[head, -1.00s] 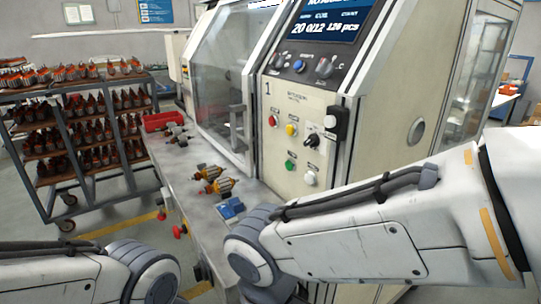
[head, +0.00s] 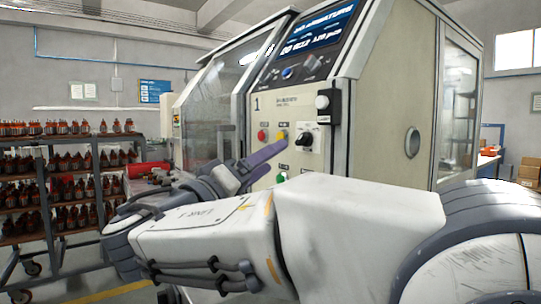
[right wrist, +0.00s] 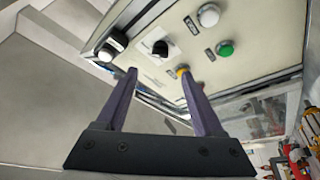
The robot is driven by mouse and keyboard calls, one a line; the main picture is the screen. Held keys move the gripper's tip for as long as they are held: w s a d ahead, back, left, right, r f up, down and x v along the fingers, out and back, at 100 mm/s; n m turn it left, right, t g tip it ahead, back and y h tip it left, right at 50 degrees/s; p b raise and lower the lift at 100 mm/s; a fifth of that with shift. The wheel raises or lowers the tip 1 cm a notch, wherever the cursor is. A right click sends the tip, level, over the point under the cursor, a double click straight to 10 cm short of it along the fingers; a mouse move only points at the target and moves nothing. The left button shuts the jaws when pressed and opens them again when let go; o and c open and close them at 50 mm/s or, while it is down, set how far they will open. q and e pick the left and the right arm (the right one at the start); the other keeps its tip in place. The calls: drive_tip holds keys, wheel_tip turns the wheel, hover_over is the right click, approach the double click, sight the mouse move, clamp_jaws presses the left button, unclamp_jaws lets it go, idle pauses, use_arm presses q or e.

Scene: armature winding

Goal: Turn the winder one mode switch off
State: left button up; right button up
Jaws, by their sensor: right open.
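The winder one machine (head: 375,130) carries a "1" on its cream front panel. The likely mode switch is a black rotary knob (head: 305,139) on a white plate. It also shows in the right wrist view (right wrist: 160,48), just beyond the fingertips. My right gripper (head: 283,157) is open and empty, its purple fingers pointing at the panel, left of the knob in the head view. In the right wrist view the gripper (right wrist: 158,75) has its fingertips apart, with the knob between their lines and no clear contact. The knob's exact setting is too small to read. My left gripper is out of view.
Close to the knob are a yellow button (head: 281,135), a red button (head: 262,135), a green button (head: 281,178) and a black box with a white knob (head: 322,102). A white button (right wrist: 208,14) shows in the right wrist view. A loaded rack (head: 60,195) stands left.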

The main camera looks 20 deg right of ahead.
sight(299, 141)
drive_tip(key=p+x, duration=0.1)
drive_tip(key=x, duration=0.8)
drive_tip(key=shift+w+d, duration=0.1)
drive_tip(key=shift+d, duration=0.05)
drive_tip(key=shift+c, duration=0.3)
clamp_jaws()
